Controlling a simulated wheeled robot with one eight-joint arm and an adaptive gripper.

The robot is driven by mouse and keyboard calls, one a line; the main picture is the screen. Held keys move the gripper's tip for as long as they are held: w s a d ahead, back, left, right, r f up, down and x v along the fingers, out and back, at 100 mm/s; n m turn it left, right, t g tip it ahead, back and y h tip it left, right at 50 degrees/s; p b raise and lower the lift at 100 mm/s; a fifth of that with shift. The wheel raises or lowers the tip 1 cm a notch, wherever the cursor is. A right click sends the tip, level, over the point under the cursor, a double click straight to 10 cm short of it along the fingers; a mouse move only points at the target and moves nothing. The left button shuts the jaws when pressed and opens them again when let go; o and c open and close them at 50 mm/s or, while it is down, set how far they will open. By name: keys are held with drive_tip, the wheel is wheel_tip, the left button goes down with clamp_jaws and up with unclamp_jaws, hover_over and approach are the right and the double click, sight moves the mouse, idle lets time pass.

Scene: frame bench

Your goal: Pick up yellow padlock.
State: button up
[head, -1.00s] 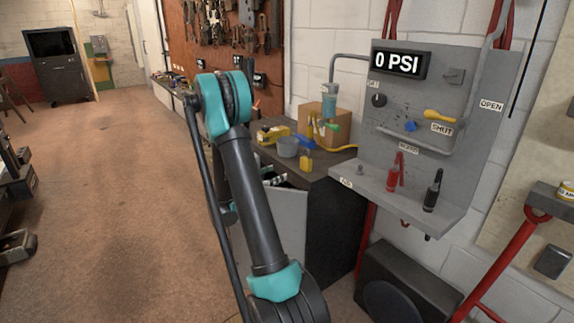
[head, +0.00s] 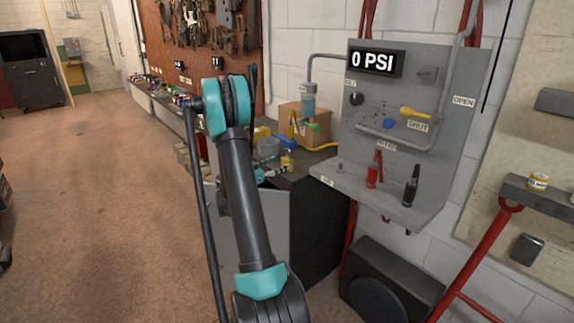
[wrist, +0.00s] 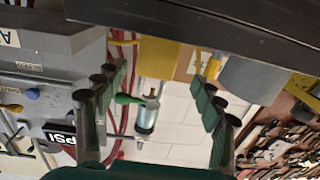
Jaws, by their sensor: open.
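The yellow padlock (head: 287,161) stands near the front edge of the dark bench top, just right of a grey bucket. In the wrist view, which is upside down, the yellow padlock (wrist: 157,58) shows large between the two fingers in the picture. My gripper (wrist: 160,88) is open, with nothing held; its dark green pads stand well apart. I cannot tell how far the padlock lies beyond the fingertips. In the head view my arm hides most of the gripper.
The grey bucket (head: 268,147) is close beside the padlock, also in the wrist view (wrist: 252,78).

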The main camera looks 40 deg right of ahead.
sight(285, 161)
drive_tip(key=d, duration=0.5)
drive_tip(key=shift+r, duration=0.15)
drive_tip(key=shift+c, duration=0.5)
drive_tip(key=c, duration=1.3)
wheel_tip(285, 161, up, 20)
